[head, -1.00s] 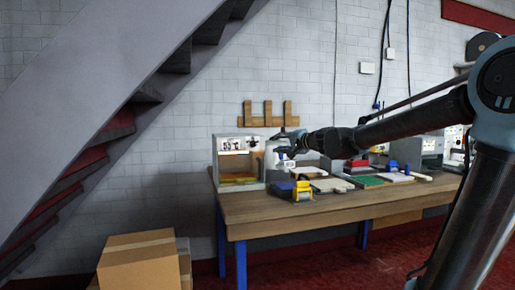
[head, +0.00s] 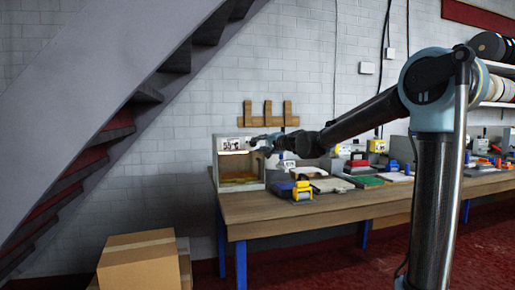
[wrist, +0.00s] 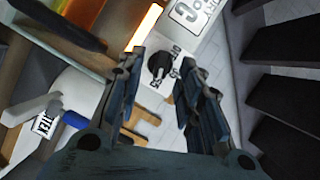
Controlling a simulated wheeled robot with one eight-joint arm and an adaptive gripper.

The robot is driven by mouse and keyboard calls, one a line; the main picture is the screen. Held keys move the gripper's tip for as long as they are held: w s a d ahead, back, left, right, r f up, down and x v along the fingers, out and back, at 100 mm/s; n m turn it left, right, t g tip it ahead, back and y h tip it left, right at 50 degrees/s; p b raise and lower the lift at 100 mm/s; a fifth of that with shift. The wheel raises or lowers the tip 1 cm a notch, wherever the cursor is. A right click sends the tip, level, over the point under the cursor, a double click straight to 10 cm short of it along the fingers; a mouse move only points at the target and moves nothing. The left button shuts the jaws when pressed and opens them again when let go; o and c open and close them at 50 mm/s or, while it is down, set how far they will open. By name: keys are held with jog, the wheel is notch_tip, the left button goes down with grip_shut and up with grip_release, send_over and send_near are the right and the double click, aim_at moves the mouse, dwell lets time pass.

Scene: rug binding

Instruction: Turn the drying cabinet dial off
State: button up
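The drying cabinet (head: 217,170) is a light box with a lit, open front at the left end of the workbench. In the wrist view its dial (wrist: 160,66) is a black round knob on a white panel with small printed marks. The marks are too small to read surely. My gripper (head: 258,143) is at the cabinet's upper right front in the head view. In the wrist view my gripper (wrist: 160,62) is open, with one finger on each side of the dial. I cannot tell whether the fingers touch it. The gripper hides the dial in the head view.
The wooden workbench (head: 300,208) holds a yellow tape dispenser (head: 302,190), a white bottle and several pads right of the cabinet. A wooden wall rack (head: 268,120) is above. Cardboard boxes (head: 140,262) stand on the floor at front left, below a staircase (head: 120,110).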

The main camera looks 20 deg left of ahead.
aim_at(256, 144)
jog(key=shift+x, duration=1.55)
jog(key=c, duration=0.8)
